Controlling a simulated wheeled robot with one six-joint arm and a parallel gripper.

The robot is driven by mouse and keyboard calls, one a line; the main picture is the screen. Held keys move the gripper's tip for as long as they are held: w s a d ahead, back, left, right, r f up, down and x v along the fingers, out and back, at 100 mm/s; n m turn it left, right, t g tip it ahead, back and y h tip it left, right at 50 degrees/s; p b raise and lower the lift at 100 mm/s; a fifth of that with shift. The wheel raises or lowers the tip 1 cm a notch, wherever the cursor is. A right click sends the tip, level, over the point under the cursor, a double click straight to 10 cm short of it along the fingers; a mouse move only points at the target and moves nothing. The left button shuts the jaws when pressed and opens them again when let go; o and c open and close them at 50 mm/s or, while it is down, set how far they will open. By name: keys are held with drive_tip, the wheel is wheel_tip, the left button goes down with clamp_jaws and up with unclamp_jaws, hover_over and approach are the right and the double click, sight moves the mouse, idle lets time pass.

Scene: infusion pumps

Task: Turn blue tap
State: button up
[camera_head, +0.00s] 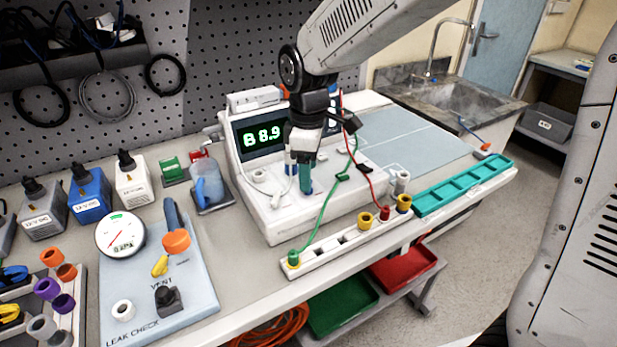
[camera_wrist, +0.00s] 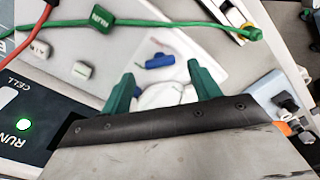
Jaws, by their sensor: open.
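The blue tap (camera_wrist: 160,61) shows in the wrist view as a short bar on a white surface, just past my fingertips and roughly midway between them. In the head view my gripper (camera_head: 305,186) hangs over the top of the white pump unit (camera_head: 262,215), and its teal fingers largely hide the tap there. In the wrist view my gripper (camera_wrist: 162,73) is open, with its two teal fingers apart and nothing held. A white round part (camera_wrist: 160,96) lies between the fingers. I cannot tell how high the fingertips are above the tap.
A green cable (camera_head: 326,210) and a red cable (camera_head: 365,175) run close to my gripper down to a white terminal strip (camera_head: 340,243). A lit green display (camera_head: 263,134) stands behind. A teal tray (camera_head: 465,186) lies right, a blue jug (camera_head: 207,185) left.

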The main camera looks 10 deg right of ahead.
drive_tip(key=shift+f, duration=1.45)
drive_tip(key=c, duration=1)
drive_tip(key=shift+m, duration=0.3)
drive_tip(key=m, duration=0.9)
drive_tip(key=shift+m, duration=0.3)
